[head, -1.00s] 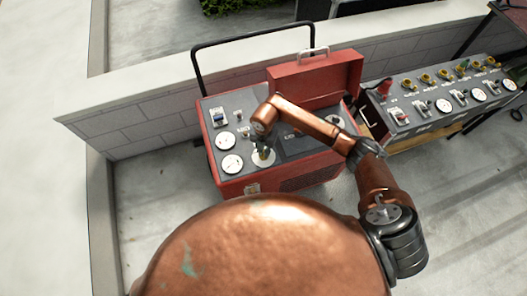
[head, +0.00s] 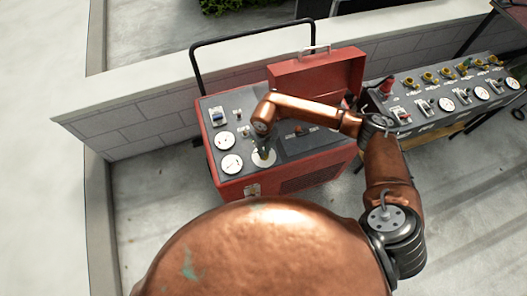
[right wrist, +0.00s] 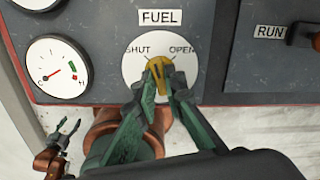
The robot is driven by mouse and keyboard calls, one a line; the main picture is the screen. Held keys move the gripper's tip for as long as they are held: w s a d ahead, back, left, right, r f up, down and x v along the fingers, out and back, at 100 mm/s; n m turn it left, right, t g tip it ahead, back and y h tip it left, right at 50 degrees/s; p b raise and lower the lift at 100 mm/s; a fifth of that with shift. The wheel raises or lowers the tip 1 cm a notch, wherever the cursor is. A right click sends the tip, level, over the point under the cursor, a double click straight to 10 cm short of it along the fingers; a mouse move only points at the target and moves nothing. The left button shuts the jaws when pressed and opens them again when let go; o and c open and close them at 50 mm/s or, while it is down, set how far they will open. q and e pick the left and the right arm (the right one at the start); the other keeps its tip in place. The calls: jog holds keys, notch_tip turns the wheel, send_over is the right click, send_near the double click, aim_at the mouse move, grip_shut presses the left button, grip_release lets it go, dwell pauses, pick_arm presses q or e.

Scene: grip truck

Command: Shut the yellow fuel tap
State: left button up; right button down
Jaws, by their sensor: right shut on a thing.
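The yellow fuel tap (right wrist: 157,64) sits on a round white dial (right wrist: 134,71) under the FUEL label. SHUT is printed at the dial's upper left and OPEN at its upper right. The tap's visible end points roughly up, between the two words. My right gripper (right wrist: 160,88) is shut on the tap, with a finger on each side hiding its lower part. In the head view my right gripper (head: 262,146) is over the dial (head: 264,157) on the red machine (head: 285,183). My left gripper (right wrist: 70,127) shows small at lower left in the right wrist view, its fingers apart and empty.
The raised red lid (head: 320,75) stands behind. A second panel (head: 430,105) with several yellow knobs is at right.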

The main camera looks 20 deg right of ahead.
jog(key=n+b, duration=0.2)
jog(key=n, duration=0.3)
jog(key=shift+n, duration=0.4)
dwell(0.4)
jog(key=c, duration=2)
grip_release()
jog(key=shift+r, duration=0.1)
notch_tip(320, 180, up, 12)
jog(key=shift+f, duration=0.1)
